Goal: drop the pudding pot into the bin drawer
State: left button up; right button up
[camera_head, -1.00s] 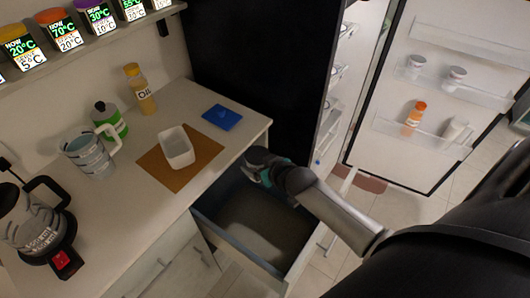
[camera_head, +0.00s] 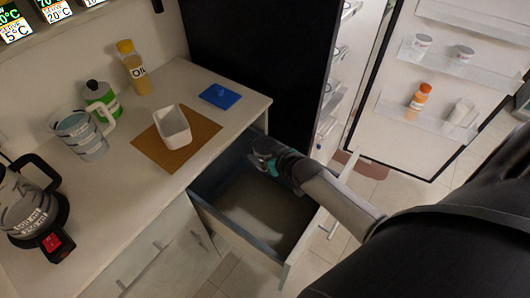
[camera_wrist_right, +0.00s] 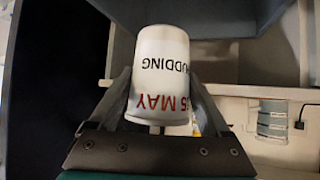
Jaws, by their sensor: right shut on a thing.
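The white pudding pot (camera_wrist_right: 160,75), with black and red lettering upside down, is between the fingers of my right gripper (camera_wrist_right: 160,112) in the right wrist view. The gripper is shut on it. In the head view my right gripper (camera_head: 264,158) is over the far end of the open bin drawer (camera_head: 236,233), close to the counter edge. The drawer is pulled out below the counter and its visible floor looks bare. The pot is hard to make out in the head view. My left gripper is not in view.
The counter (camera_head: 205,80) beside the drawer holds a white tub (camera_head: 173,128) on a brown mat (camera_head: 200,130), a blue square (camera_head: 221,96), an oil bottle (camera_head: 134,68) and a jug (camera_head: 80,135). The open fridge door (camera_head: 440,60) stands at the right.

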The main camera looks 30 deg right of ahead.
jog(key=shift+f, duration=0.3)
jog(key=o, duration=1.4)
jog(key=p+v, duration=0.3)
jog(key=v, duration=1.2)
jog(key=shift+p, duration=0.4)
jog(key=shift+s, duration=0.15)
